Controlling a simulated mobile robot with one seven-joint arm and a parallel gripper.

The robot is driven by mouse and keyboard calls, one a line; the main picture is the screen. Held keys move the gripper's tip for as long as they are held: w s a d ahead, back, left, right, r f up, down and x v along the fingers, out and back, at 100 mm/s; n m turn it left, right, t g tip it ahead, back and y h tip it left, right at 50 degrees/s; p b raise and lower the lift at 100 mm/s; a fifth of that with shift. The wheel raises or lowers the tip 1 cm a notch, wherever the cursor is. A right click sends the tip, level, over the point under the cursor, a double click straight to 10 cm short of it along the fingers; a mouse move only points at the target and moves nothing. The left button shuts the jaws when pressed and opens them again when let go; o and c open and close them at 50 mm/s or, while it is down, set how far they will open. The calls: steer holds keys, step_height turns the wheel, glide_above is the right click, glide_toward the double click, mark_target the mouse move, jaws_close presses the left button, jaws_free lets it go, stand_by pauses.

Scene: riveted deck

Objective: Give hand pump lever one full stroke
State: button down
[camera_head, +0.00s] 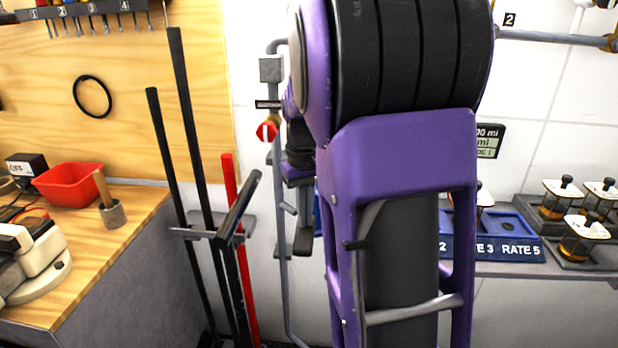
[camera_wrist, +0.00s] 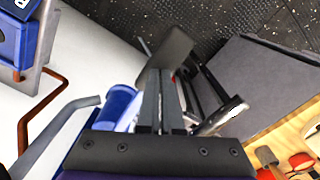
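My gripper (camera_head: 303,245) hangs below my purple and black arm, fingers pointing down, in front of the white wall. In the wrist view its two grey fingers (camera_wrist: 160,100) lie close together, and I see nothing between them. A dark flat bar (camera_head: 240,203), possibly the pump lever's handle, slants up left of my gripper. In the wrist view a dark bar end (camera_wrist: 168,50) shows just past the fingertips; contact is unclear. A blue cylinder (camera_wrist: 118,105), possibly the pump body, is beside the fingers. In the head view my arm hides most of this area.
Tall black rods (camera_head: 190,150) and a red rod (camera_head: 230,190) stand in a rack left of my gripper. A grey pipe with a red knob (camera_head: 267,131) runs down the wall. A workbench (camera_head: 140,215) is at left; a shelf with jars (camera_head: 585,235) is at right.

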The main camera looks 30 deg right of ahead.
step_height(320, 180, up, 12)
steer(key=p, duration=0.9)
steer(key=shift+p, duration=0.35)
step_height(320, 180, up, 5)
steer(key=shift+f, duration=0.1)
stand_by(0.5)
